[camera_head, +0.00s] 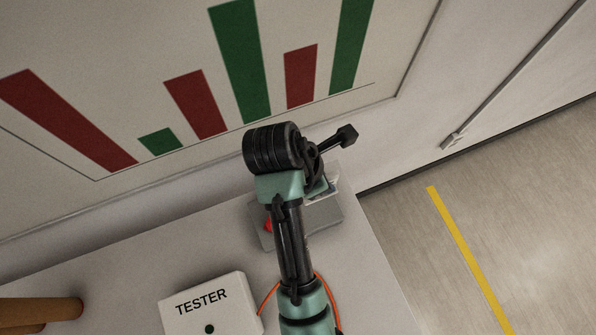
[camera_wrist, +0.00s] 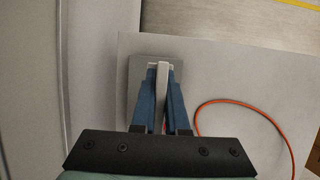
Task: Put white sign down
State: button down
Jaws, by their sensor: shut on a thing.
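In the wrist view, the blue fingers of my gripper (camera_wrist: 162,82) are shut on the white sign (camera_wrist: 162,69), which I see edge-on as a narrow white strip between them. A grey plate (camera_wrist: 140,72) lies on the white table behind the fingertips. I cannot tell whether the sign touches the plate. In the head view, my arm hides most of the gripper and sign. The grey plate (camera_head: 330,220) shows beside and below my wrist there.
The white table (camera_head: 375,290) also holds a TESTER box (camera_head: 208,304) and an orange cable (camera_head: 325,282). A red part (camera_head: 268,225) shows left of my arm. A wall with a bar chart (camera_head: 240,60) stands behind. Floor with a yellow line (camera_head: 465,255) is at right.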

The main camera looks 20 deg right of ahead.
jog(key=shift+w, duration=0.25)
jog(key=shift+a+f, duration=0.1)
jog(key=shift+f, duration=0.25)
notch_tip(320, 180, down, 4)
jog(key=shift+a+f, duration=0.1)
jog(key=shift+f, duration=2.35)
jog(key=shift+f, duration=0.1)
jog(key=c, duration=0.9)
grip_release()
